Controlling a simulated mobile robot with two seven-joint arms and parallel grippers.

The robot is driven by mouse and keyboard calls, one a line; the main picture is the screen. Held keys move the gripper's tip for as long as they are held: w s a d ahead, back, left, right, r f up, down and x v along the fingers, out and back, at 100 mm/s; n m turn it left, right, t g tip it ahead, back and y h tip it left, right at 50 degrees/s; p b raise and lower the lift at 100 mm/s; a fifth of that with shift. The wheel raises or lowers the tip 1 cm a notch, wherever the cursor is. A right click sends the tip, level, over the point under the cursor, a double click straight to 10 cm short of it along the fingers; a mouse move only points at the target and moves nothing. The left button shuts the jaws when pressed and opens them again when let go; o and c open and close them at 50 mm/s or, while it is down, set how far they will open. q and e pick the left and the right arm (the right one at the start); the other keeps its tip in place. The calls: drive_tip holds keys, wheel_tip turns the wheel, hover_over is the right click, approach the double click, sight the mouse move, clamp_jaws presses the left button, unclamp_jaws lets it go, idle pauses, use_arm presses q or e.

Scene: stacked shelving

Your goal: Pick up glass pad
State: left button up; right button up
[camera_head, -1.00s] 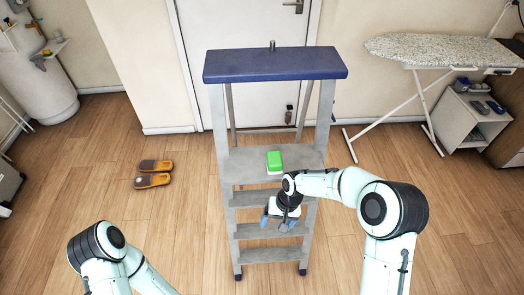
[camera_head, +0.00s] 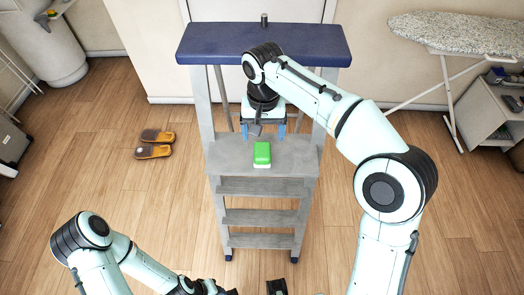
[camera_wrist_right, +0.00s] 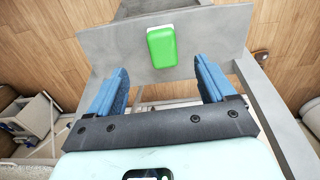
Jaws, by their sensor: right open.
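The glass pad (camera_head: 262,152) is a small green block with a white layer under it. It lies on the top grey step of the stepladder (camera_head: 225,155), near the middle of the step. My right gripper (camera_head: 264,132) is open, its blue fingers apart and empty, just behind the pad in the head view. In the right wrist view the pad (camera_wrist_right: 162,46) shows beyond the fingertips, roughly centred between the open fingers (camera_wrist_right: 161,72), with a gap to them.
The ladder's blue top cap (camera_head: 200,45) stands behind and above the step, close to my right wrist. Brown slippers (camera_head: 154,145) lie on the floor at left. An ironing board (camera_head: 455,38) and a shelf unit (camera_head: 485,110) stand at right.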

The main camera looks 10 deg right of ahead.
hover_over(262, 155)
wheel_tip(262, 155, down, 5)
drive_tip(key=shift+s+d+f+b, duration=0.1)
drive_tip(key=shift+d+f+b, duration=0.05)
drive_tip(key=shift+b, duration=0.3)
drive_tip(key=shift+f+b, duration=0.4)
drive_tip(key=shift+f, duration=2.8)
use_arm(q)
drive_tip(key=shift+s+f, duration=0.25)
drive_tip(key=shift+f, duration=0.3)
drive_tip(key=shift+s+f, duration=0.25)
drive_tip(key=shift+f, duration=0.3)
use_arm(e)
drive_tip(key=c, duration=1.1)
drive_tip(key=shift+o, duration=0.2)
